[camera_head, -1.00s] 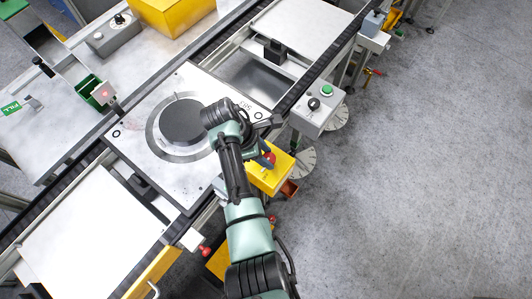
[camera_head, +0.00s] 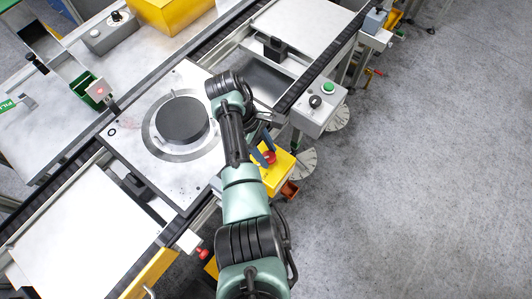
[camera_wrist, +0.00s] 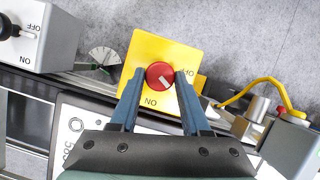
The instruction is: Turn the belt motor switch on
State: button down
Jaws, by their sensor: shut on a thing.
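A yellow switch box (camera_wrist: 138,58) with a red rotary knob (camera_wrist: 160,76) is in the middle of the wrist view. OFF is printed at its far side and ON at its near side. A short pale mark on the knob slants towards the lower right, on neither word. My gripper (camera_wrist: 157,80) is shut on the knob, one blue finger on each side. In the head view the yellow box (camera_head: 281,178) sits at the conveyor's right edge, partly hidden by my gripper (camera_head: 264,156). No wording naming the belt motor is readable.
A grey control box (camera_head: 318,107) with a green button and black knob stands beyond the yellow box; it also shows in the wrist view (camera_wrist: 42,38). A pallet with a dark disc (camera_head: 182,119) lies on the conveyor beside my arm. The floor at right is clear.

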jog(key=m+b, duration=0.1)
jog(key=m, duration=0.1)
jog(key=m+g+y+b, duration=0.1)
jog(key=m, duration=0.1)
jog(key=m+b, duration=0.1)
jog(key=m, duration=0.1)
jog(key=shift+w+d+m+g+y, duration=0.1)
jog(key=shift+w+m+g+y, duration=0.2)
jog(key=shift+g+y, duration=0.1)
jog(key=m+b, duration=0.1)
jog(key=m, duration=0.1)
jog(key=m+y, duration=0.1)
jog(key=m, duration=0.1)
jog(key=shift+d+m+g+y+b, duration=0.15)
jog(key=shift+m+g+y+b, duration=0.15)
jog(key=shift+m+g+b, duration=0.1)
jog(key=shift+c, duration=1.9)
grip_release()
jog(key=d+b+v, duration=0.1)
jog(key=v, duration=1.2)
jog(key=shift+a, duration=0.35)
